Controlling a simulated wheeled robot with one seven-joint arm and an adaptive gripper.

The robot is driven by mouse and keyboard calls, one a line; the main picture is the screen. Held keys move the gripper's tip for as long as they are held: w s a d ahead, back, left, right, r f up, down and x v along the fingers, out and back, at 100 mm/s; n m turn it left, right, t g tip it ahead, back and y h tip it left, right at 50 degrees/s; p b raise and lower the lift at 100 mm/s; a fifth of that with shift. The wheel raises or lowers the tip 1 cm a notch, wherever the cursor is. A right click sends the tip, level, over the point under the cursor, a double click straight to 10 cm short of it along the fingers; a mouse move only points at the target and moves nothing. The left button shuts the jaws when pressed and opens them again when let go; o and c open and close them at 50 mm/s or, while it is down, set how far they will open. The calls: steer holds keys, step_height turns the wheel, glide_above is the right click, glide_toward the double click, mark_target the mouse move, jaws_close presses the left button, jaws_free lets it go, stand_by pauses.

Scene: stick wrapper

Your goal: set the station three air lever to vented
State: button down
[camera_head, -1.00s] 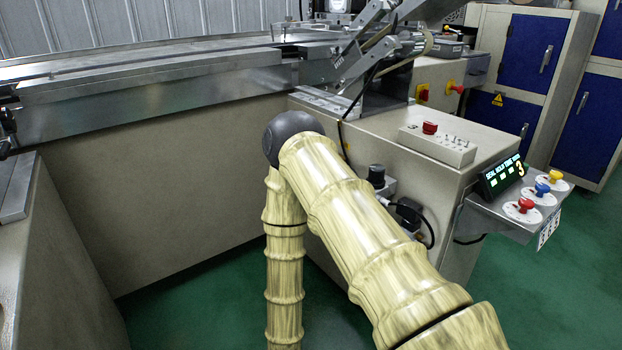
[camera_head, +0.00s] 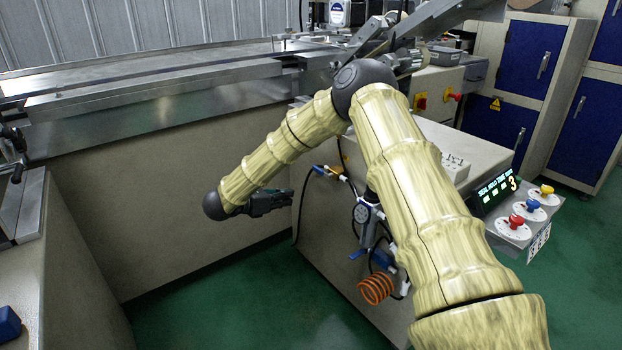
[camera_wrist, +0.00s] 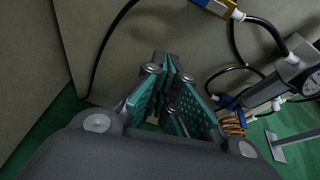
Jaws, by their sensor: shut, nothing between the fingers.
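The station three panel (camera_head: 494,190) shows a lit "3" at the right in the head view. Air fittings are on the cream cabinet side: a brass-coloured valve with blue parts (camera_head: 323,171), a gauge unit (camera_head: 362,213) and a blue piece (camera_head: 357,255) above an orange coil. I cannot tell for sure which blue part is the air lever. In the wrist view the brass and blue valve (camera_wrist: 214,6) is cut by the top edge. My gripper (camera_head: 290,198) is shut and empty, left of the fittings and apart from them. Its fingers meet in the wrist view (camera_wrist: 168,68).
The orange coiled hose (camera_head: 376,289) hangs low by the cabinet. Black hoses (camera_wrist: 105,45) loop near my gripper in the wrist view. Red, blue and yellow knobs (camera_head: 531,205) stand on the panel shelf. Green floor (camera_head: 230,310) is open below my gripper. My arm covers part of the cabinet.

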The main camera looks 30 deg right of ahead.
mark_target(318, 170)
steer(key=shift+d+r+m+g, duration=0.25)
steer(key=shift+r+m+g, duration=0.25)
steer(key=shift+r+m, duration=0.3)
steer(key=s+b+x, duration=0.1)
steer(key=b+x, duration=0.1)
steer(key=x, duration=0.8)
steer(key=r, duration=0.2)
steer(key=w+r+b, duration=0.1)
steer(key=r, duration=0.1)
steer(key=shift+w+b, duration=0.15)
steer(key=shift+b, duration=0.25)
